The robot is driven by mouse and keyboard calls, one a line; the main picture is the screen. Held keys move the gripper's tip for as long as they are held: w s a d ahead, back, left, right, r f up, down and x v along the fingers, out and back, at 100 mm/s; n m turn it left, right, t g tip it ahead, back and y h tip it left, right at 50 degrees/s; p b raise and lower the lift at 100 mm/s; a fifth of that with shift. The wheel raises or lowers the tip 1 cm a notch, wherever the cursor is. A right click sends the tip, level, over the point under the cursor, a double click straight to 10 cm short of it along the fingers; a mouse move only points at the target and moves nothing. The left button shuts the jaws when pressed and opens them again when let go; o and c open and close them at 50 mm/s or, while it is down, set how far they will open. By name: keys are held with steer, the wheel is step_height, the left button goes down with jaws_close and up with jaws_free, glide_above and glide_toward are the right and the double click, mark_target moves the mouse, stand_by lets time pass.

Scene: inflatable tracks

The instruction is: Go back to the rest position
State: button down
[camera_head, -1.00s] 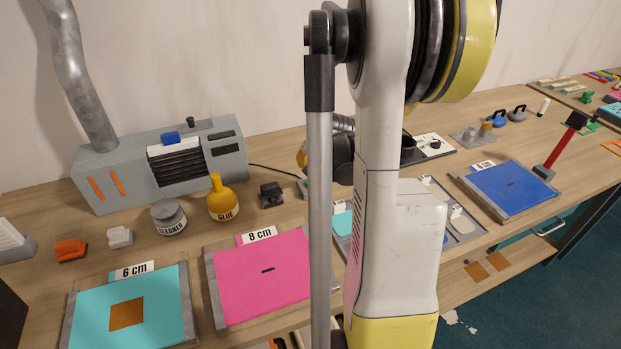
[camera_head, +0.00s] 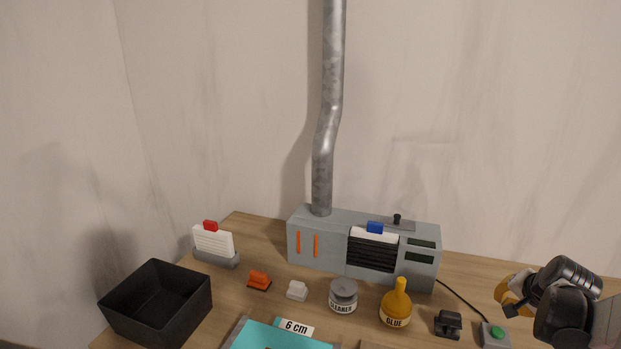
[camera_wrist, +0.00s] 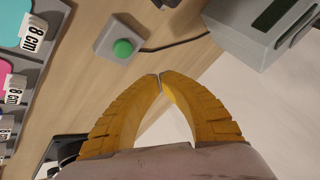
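My gripper (camera_wrist: 159,76) shows in the wrist view with its two yellow fingers curved together and their tips meeting. Nothing shows between them. In the head view my gripper (camera_head: 508,290) is at the right edge, above the bench near a grey box with a green button (camera_head: 496,334). That button box also shows in the wrist view (camera_wrist: 119,50), a little beyond the fingertips. The dark wrist hides part of the fingers in the head view.
A grey machine with a metal pipe (camera_head: 300,243) stands at the back. A glue bottle (camera_head: 396,305), cleaner jar (camera_head: 343,296), black block (camera_head: 447,324), orange clip (camera_head: 259,281) and white clip (camera_head: 297,290) are in front. A black bin (camera_head: 157,325) is at left.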

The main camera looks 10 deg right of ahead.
steer(key=w+a+r+n+y, duration=0.1)
steer(key=a+r+n, duration=0.35)
steer(key=a, duration=0.85)
steer(key=s+a+r+n, duration=0.2)
steer(key=s+a, duration=0.1)
steer(key=a, duration=0.5)
steer(key=s+a+r+n+y, duration=0.1)
steer(key=s+a+r+n, duration=0.1)
steer(key=a, duration=0.6)
steer(key=s+a+r+n, duration=0.2)
steer(key=s+a+n, duration=0.2)
steer(key=s+a, duration=0.2)
steer(key=a, duration=0.2)
steer(key=shift+s+a+y, duration=0.25)
steer(key=shift+a+y, duration=0.1)
steer(key=shift+y, duration=0.05)
